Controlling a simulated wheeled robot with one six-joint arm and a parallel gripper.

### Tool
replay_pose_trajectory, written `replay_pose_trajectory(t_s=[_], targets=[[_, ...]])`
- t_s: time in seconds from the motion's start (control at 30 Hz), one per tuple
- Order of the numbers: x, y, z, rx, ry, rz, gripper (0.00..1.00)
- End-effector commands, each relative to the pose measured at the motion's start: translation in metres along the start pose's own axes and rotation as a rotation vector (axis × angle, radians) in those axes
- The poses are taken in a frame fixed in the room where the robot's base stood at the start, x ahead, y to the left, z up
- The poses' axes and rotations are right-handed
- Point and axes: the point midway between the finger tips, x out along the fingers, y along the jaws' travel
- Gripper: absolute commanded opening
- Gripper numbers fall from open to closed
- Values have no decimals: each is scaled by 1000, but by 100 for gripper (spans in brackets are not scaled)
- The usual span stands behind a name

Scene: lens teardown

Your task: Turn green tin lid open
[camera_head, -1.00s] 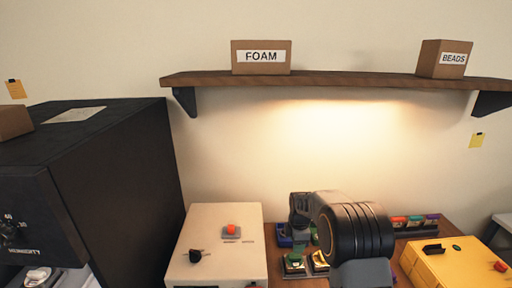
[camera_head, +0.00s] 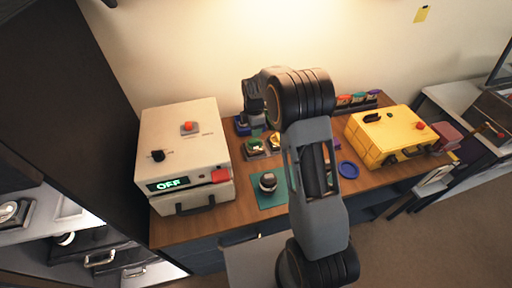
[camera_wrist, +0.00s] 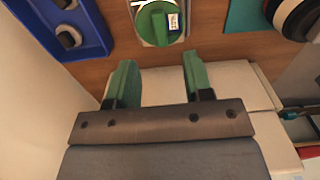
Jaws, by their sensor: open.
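The green tin lid (camera_wrist: 154,22) shows at the top middle of the wrist view, round, with a small label on it. It sits on a pale square base on the wooden bench. In the head view the green tin (camera_head: 256,148) stands on the bench just below my wrist. My gripper (camera_wrist: 160,78) is open and empty, its two green-padded fingers well apart. In the wrist picture the lid is beyond the fingertips, not between them. My arm hides most of the gripper in the head view.
A gold-topped tin (camera_head: 276,142) stands right beside the green one. A blue tray (camera_wrist: 88,40) with grey pieces is close by. A cream box reading OFF (camera_head: 185,150) is left, a yellow case (camera_head: 392,135) right. A lens sits on a teal mat (camera_head: 268,199).

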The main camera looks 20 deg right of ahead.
Motion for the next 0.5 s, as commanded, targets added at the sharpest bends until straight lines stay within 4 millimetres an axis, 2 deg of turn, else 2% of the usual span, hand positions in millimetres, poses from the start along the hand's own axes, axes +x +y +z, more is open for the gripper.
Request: replay_pose_trajectory(t_s=[0.27, 0.5], targets=[[-4, 0, 0, 0, 0, 0, 47], [-25, 0, 0, 0, 0, 2, 47]])
